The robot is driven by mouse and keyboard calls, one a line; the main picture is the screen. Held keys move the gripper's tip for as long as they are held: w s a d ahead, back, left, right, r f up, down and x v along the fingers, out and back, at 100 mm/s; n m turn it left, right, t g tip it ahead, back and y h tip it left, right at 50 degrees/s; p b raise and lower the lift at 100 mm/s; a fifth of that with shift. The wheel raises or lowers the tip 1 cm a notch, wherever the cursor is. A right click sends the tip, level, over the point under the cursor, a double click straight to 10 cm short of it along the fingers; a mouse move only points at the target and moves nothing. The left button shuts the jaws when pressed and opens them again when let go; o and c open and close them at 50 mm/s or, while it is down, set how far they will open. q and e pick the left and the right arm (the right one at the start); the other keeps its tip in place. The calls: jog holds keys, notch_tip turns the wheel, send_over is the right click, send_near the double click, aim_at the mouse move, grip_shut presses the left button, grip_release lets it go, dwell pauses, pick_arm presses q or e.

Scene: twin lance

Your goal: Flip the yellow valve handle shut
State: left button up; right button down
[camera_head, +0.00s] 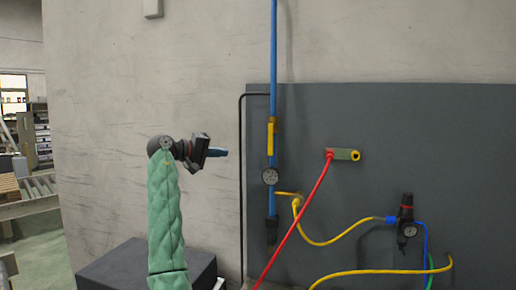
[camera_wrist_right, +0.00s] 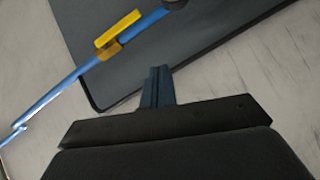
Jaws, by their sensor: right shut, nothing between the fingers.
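The yellow valve handle (camera_head: 271,135) is on the vertical blue pipe in front of the dark grey wall panel. It lies along the pipe. In the right wrist view the handle (camera_wrist_right: 118,29) shows at the upper left, parallel to the pipe, with a brassy valve body beside it. My right gripper (camera_head: 224,153) is to the left of the handle, at a slightly lower height, apart from it and pointing right. Its blue fingers (camera_wrist_right: 157,84) are shut together with nothing between them. My left gripper is not in view.
A round gauge (camera_head: 270,176) sits on the pipe below the valve. A thin black pipe (camera_head: 241,180) runs down the panel's left edge. A red hose (camera_head: 297,218) and a yellow hose (camera_head: 335,239) hang to the right. The space between my gripper and the blue pipe holds only the black pipe.

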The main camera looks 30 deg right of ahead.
aim_at(271, 139)
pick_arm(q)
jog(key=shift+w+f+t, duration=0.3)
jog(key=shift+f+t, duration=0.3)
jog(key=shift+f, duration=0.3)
pick_arm(e)
jog(key=shift+s+a+r+n+g+h, duration=0.1)
jog(key=shift+r+n+g+h, duration=0.2)
jog(key=shift+n+g+h, duration=0.25)
jog(key=shift+s+r+n+g+h, duration=0.1)
jog(key=shift+r+n+g+h, duration=0.25)
jog(key=shift+n+g, duration=0.25)
